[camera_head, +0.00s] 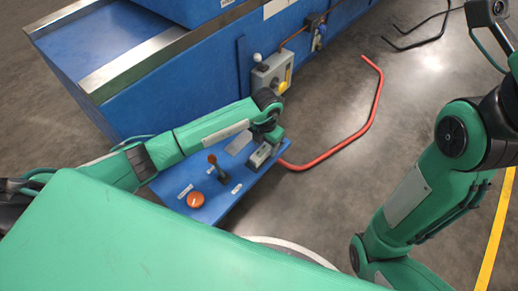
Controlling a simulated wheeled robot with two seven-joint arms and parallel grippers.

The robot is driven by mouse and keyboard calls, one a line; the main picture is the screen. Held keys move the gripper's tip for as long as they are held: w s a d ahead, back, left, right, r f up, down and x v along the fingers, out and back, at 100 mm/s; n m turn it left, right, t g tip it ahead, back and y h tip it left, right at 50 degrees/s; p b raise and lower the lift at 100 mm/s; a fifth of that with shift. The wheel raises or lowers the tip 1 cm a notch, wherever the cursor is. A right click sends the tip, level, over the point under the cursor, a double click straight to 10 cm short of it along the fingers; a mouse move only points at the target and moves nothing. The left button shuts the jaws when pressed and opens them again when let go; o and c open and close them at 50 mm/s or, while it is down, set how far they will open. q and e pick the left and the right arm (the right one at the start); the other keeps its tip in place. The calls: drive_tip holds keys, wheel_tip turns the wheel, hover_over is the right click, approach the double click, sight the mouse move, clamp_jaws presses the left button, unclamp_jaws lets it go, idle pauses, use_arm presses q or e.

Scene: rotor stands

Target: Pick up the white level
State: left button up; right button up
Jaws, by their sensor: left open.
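A small lever with a white ball knob (257,57) stands upright on a grey control box (272,74) on the side of the large blue machine; it is the only white-topped lever I make out. My left arm reaches in from the left, and its gripper (272,133) is open over the far right end of a blue control panel (225,205). The gripper is nearer to me than the white-knobbed lever and apart from it. Its fingertips are small and partly hidden against a grey box (261,157). I cannot tell if they touch that box.
The blue panel carries a red-knobbed lever (212,159) and an orange round button (195,200). The blue machine (175,85) fills the upper left. A bent red rail (345,146) runs over the floor. My right arm stands at the right.

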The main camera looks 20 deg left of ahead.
use_arm(q)
drive_tip(key=shift+d+f, duration=0.1)
drive_tip(key=shift+f, duration=0.15)
drive_tip(key=c, duration=1.2)
drive_tip(key=shift+r, duration=0.1)
